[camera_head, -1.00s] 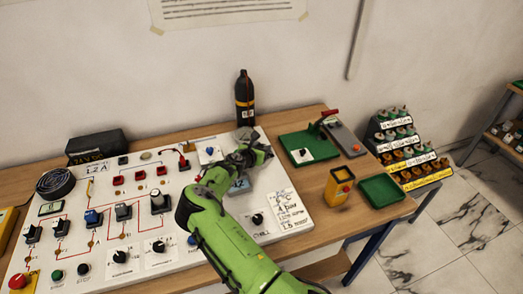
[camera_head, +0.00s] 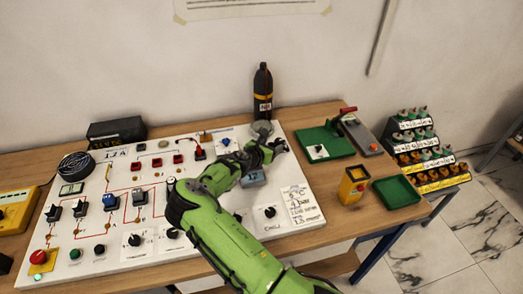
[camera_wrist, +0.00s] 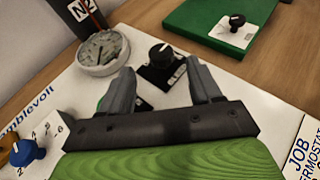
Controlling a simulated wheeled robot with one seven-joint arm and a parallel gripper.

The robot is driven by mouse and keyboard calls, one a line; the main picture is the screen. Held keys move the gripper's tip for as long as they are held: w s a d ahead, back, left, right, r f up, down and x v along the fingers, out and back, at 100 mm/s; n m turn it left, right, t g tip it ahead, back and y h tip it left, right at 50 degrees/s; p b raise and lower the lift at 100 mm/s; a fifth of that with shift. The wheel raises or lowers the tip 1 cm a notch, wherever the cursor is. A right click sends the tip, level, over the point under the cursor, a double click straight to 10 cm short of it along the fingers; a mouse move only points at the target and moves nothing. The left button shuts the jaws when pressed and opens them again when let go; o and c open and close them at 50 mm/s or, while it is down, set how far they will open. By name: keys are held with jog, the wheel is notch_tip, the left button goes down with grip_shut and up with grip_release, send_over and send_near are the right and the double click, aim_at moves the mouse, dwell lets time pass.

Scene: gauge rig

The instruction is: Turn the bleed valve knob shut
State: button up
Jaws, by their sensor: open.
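A black knob (camera_wrist: 160,55) on a small plate with dark lettering shows in the wrist view, just beyond my fingertips and roughly centred between them. I take it for the bleed valve knob; its lettering is too small to read. My gripper (camera_wrist: 158,72) is open and empty, one finger to each side of the knob's line, and I see no contact. In the head view my gripper (camera_head: 272,149) is low over the right back part of the white panel (camera_head: 245,222) and hides this knob. A round gauge (camera_wrist: 103,52) stands just left of the knob.
A dark bottle (camera_head: 263,92) marked N2 stands behind the gauge. A blue knob (camera_wrist: 27,152) lies left of my gripper. A green board (camera_head: 325,143) with another black knob (camera_wrist: 237,20) is to the right.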

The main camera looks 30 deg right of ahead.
jog(key=v, duration=1)
